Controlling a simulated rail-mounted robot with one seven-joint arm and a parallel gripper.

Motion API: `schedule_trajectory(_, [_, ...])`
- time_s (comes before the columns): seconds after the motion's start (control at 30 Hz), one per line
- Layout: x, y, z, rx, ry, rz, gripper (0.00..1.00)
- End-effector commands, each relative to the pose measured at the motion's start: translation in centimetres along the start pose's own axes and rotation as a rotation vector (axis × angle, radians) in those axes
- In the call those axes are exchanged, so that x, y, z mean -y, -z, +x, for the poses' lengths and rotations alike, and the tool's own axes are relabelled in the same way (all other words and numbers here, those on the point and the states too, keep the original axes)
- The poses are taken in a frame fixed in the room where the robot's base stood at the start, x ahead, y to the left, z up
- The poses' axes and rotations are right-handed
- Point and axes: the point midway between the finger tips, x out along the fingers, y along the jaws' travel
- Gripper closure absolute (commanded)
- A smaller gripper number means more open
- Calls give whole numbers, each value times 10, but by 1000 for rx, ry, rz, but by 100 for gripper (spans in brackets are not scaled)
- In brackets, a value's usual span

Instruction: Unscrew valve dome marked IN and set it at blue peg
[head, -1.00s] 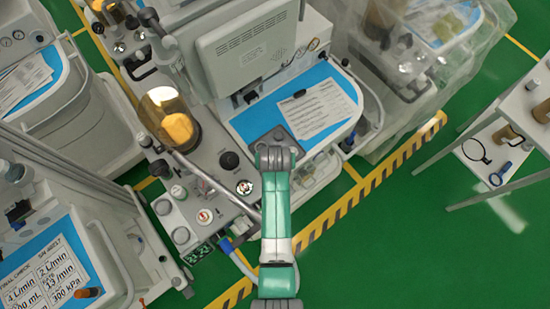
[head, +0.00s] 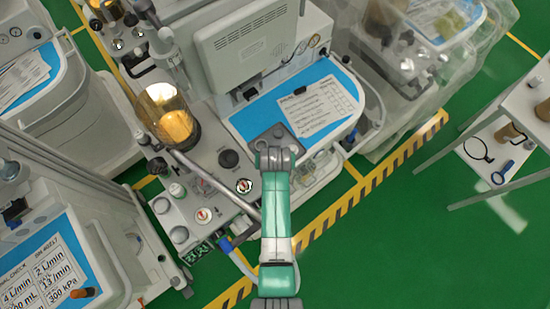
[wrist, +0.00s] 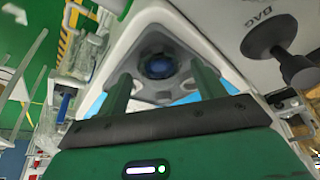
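My gripper (wrist: 160,80) points down over a grey plate (head: 284,132) that lies on the blue work surface. In the wrist view its two green fingers stand apart on either side of a dark round piece with a blue centre (wrist: 159,66). A gap shows between the fingers and this piece. I cannot tell whether the blue is a bare peg or shows through a clear dome. In the head view my arm hides the fingertips. Two round valve seats, one with a red-and-white face (head: 204,215) and one shiny (head: 244,186), sit on the machine block at left. Their markings are unreadable.
A black bag knob (wrist: 270,38) juts up at right in the wrist view. A white side table (head: 515,150) stands far right.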

Motion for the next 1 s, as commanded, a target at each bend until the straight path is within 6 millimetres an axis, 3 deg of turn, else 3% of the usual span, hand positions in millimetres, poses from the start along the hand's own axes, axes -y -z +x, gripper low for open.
schedule_trajectory(0.27, [0,0,-1,0,0,0,30])
schedule_trajectory(0.7, [0,0,-73,-1,0,0,30])
schedule_trajectory(1.0, [0,0,-78,1,0,0,30])
